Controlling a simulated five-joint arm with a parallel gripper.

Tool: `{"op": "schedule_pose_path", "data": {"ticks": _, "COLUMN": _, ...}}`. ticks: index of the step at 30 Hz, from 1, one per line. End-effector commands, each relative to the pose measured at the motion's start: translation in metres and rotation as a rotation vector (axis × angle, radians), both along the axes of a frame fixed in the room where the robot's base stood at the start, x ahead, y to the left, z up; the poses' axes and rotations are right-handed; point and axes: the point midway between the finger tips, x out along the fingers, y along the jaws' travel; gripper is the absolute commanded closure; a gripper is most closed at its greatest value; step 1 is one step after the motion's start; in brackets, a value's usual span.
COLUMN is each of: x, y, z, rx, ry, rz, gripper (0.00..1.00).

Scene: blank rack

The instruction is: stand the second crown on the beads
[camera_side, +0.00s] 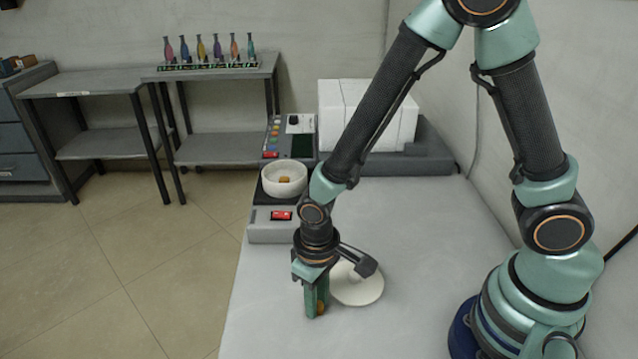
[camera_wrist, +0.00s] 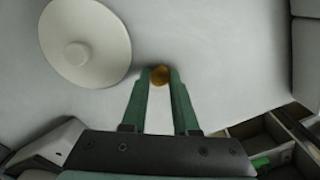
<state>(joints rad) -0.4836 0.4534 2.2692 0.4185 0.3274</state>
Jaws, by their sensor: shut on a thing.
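A small orange-brown crown (camera_side: 320,309) is between the fingertips of my gripper (camera_side: 316,306), and it also shows in the wrist view (camera_wrist: 160,75). My gripper (camera_wrist: 160,80) is shut on it, pointing down, low at the bench top. I cannot tell if the crown touches the bench. A white round bowl (camera_side: 284,191) sits on the grey device, behind and left of my gripper. Another orange-brown crown (camera_side: 285,179) shows inside the bowl on a pale filling; single beads are too small to tell.
A white round lid with a knob (camera_side: 357,284) lies on the bench close right of my gripper. The grey device (camera_side: 272,228) has buttons and a red switch. White blocks (camera_side: 367,115) stand behind. A shelf with several coloured bottles (camera_side: 201,48) is farther back.

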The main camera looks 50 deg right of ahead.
Motion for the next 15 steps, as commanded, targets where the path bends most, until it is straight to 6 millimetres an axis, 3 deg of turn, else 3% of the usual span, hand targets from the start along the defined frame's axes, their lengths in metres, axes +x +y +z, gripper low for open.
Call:
{"op": "schedule_pose_path", "data": {"ticks": 1, "x": -0.0001, "y": -0.0001, "z": -0.0017, "rx": 0.000, "ry": 0.001, "rz": 0.000, "gripper": 1.00}}
{"op": "schedule_pose_path", "data": {"ticks": 2, "x": 0.0000, "y": 0.0000, "z": -0.0021, "rx": 0.000, "ry": 0.000, "rz": 0.000, "gripper": 0.68}}
{"op": "schedule_pose_path", "data": {"ticks": 4, "x": 0.0001, "y": 0.0000, "z": -0.0017, "rx": 0.000, "ry": 0.000, "rz": 0.000, "gripper": 0.42}}
{"op": "schedule_pose_path", "data": {"ticks": 15, "x": 0.0002, "y": 0.0000, "z": 0.0002, "rx": 0.000, "ry": -0.001, "rz": 0.000, "gripper": 0.42}}
